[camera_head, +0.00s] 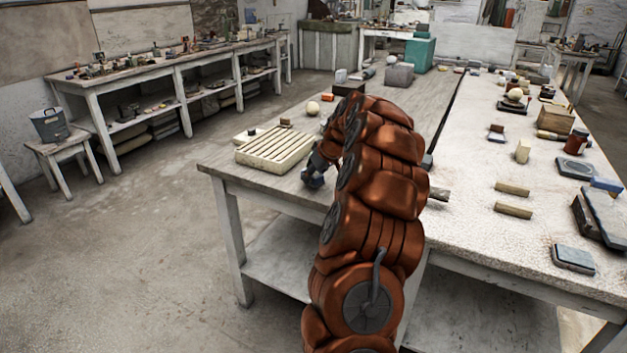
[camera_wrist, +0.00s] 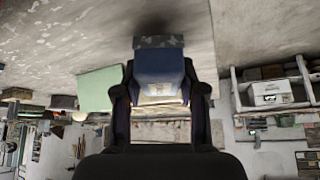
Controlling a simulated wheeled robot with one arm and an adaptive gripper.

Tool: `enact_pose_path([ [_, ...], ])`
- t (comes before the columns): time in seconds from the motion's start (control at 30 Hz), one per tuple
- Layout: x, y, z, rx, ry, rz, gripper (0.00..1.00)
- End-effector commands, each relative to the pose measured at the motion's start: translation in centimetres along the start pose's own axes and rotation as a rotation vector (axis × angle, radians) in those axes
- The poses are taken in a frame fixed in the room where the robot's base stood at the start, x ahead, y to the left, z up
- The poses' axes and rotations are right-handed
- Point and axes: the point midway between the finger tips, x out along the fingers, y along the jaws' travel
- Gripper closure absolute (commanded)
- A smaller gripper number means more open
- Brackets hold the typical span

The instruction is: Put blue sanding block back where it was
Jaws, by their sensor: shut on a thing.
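In the wrist view my gripper (camera_wrist: 161,92) is shut on a blue block with a dark grey end, the blue sanding block (camera_wrist: 159,64). One finger is on each side of it. In the head view my arm reaches over the wooden table (camera_head: 232,166), and my gripper (camera_head: 316,172) is low near its front left part. The blue block shows only as a small dark blue patch there, and my arm partly hides it. I cannot tell whether it touches the tabletop.
A cream slatted tray (camera_head: 273,146) lies just left of my gripper. A pale ball (camera_head: 313,108) and a teal box (camera_head: 420,50) are farther back. Another blue piece (camera_head: 606,185) lies on the plaster-dusted right table (camera_head: 470,215).

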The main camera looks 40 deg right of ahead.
Motion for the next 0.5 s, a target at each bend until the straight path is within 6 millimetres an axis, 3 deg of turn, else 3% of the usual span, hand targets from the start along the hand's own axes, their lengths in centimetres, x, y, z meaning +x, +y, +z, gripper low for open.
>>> enact_pose_path([
  [0.2,1.7,0.0,1.1,0.0,-0.002,-0.001,0.98],
  [0.5,1.8,0.0,1.2,0.0,0.0,0.0,0.98],
])
